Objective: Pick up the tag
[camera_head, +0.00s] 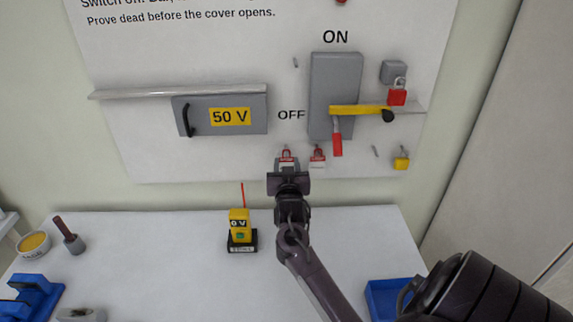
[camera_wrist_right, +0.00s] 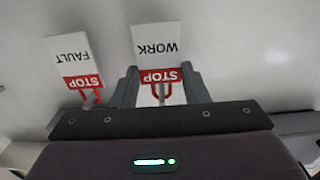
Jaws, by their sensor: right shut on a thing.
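The WORK tag (camera_wrist_right: 158,72), white with a red STOP band, is between the fingers of my right gripper (camera_head: 288,164). The gripper is shut on it, close to the lower part of the white board; the tag also shows at the fingertips in the head view (camera_head: 287,156). A second tag, marked FAULT (camera_wrist_right: 74,62), hangs beside it, clear of the fingers; in the head view it is just to the right (camera_head: 317,160). Whether the WORK tag is off its hook cannot be told. My left gripper is out of view.
A yellow tester (camera_head: 240,217) stands on the white table (camera_head: 160,245). A blue tray (camera_head: 384,293) is at right.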

